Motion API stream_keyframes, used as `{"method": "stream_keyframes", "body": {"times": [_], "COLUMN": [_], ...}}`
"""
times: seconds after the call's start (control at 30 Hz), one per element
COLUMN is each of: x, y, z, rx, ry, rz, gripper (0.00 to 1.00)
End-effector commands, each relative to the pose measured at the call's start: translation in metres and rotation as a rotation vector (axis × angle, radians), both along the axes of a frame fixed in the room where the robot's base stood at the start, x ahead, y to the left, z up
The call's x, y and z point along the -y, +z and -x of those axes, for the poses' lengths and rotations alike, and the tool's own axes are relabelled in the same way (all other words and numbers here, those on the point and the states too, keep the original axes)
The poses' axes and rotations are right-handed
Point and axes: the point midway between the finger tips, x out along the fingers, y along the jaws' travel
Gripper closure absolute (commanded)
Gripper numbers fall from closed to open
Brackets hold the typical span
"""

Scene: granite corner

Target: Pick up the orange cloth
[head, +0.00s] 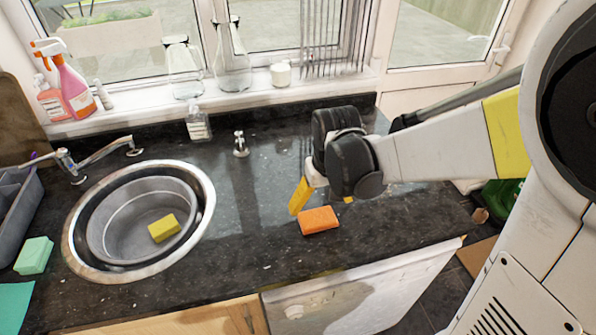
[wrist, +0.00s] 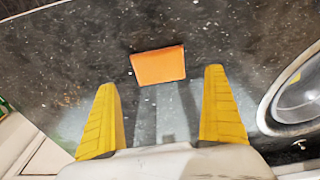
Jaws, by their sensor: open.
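The orange cloth (head: 318,220) looks like a small thick block. It lies flat on the dark granite counter, right of the sink. In the wrist view the orange cloth (wrist: 158,65) lies just beyond the fingertips, about midway between them. My gripper (head: 322,197) is above and just behind the cloth in the head view, with yellow fingers pointing down. In the wrist view my gripper (wrist: 163,78) has its two fingers spread wide with nothing between them. The far finger is mostly hidden in the head view.
A round sink (head: 140,225) with a yellow sponge (head: 164,228) is to the left. A green sponge (head: 34,255) sits near the left edge. The counter around the cloth is clear.

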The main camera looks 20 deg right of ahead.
Motion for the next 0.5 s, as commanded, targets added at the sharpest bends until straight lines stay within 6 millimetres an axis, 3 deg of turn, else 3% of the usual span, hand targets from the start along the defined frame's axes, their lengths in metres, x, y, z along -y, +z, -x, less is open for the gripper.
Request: {"method": "stream_keyframes", "body": {"times": [0.1,0.37,0.5], "x": [0.0,0.0,0.001], "y": [-0.024,-0.042,-0.061], "z": [-0.004,-0.008,-0.016], "rx": [0.001,0.002,0.002], "ry": [0.0,0.0,0.0], "rz": [0.0,0.0,0.0], "gripper": [0.0,0.0,0.0]}}
